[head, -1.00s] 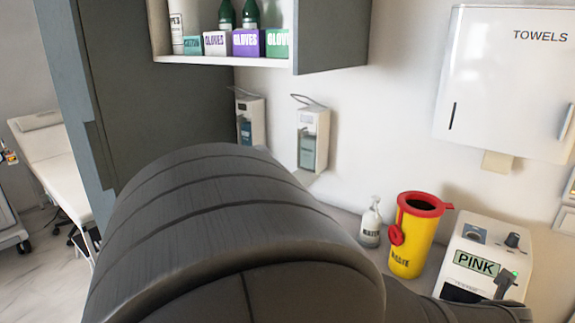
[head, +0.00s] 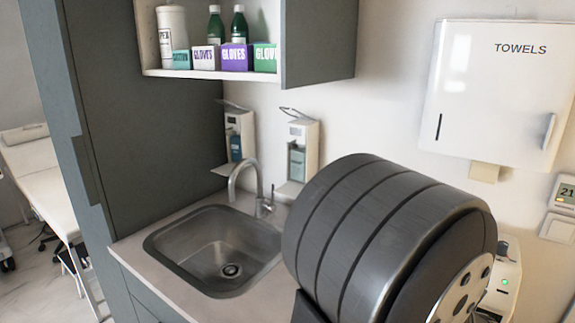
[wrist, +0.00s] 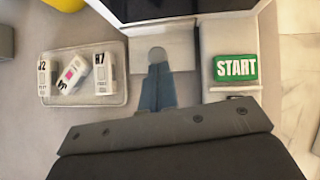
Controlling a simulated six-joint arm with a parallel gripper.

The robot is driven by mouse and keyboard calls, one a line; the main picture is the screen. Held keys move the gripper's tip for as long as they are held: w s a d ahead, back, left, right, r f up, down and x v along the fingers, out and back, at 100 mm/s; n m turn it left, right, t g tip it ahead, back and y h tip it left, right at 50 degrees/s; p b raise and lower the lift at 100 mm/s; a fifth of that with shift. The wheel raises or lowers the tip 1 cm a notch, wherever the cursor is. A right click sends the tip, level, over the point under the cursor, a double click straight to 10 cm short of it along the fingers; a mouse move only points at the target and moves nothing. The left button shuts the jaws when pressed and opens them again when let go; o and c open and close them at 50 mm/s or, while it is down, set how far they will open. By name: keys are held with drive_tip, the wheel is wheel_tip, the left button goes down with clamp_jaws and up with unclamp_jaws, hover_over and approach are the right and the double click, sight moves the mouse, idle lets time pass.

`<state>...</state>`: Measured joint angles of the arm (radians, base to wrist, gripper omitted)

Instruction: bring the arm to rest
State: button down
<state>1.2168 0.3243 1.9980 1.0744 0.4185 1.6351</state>
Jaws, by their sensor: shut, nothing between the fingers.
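My gripper (wrist: 157,88) shows in the wrist view, pointing away from the camera over the counter. Its fingers are together and hold nothing. In the head view my arm's large dark ribbed link fills the lower right middle, and the gripper itself is not seen there. The link hides part of the counter and of the white device at the right.
In the wrist view a tray (wrist: 84,101) with small labelled boxes (wrist: 103,73) lies left of my gripper, and a green START label (wrist: 236,68) lies right. In the head view, a sink (head: 215,250), soap dispensers (head: 297,155) and a towel dispenser (head: 490,90) are near my arm.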

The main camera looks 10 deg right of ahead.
drive_tip(key=shift+f, duration=0.2)
drive_tip(key=shift+r, duration=0.1)
drive_tip(key=v, duration=1)
drive_tip(key=x, duration=1)
drive_tip(key=s+a, duration=0.6)
drive_tip(key=shift+s+r, duration=0.15)
drive_tip(key=v, duration=0.9)
drive_tip(key=w+n, duration=0.1)
drive_tip(key=n, duration=0.1)
drive_tip(key=w+d+r+n+y, duration=0.1)
drive_tip(key=n, duration=0.2)
drive_tip(key=w+d+r+n, duration=0.1)
drive_tip(key=n, duration=0.1)
drive_tip(key=shift+d+r+n+y, duration=0.1)
drive_tip(key=shift+d+n+y, duration=0.05)
drive_tip(key=shift+n+y, duration=0.2)
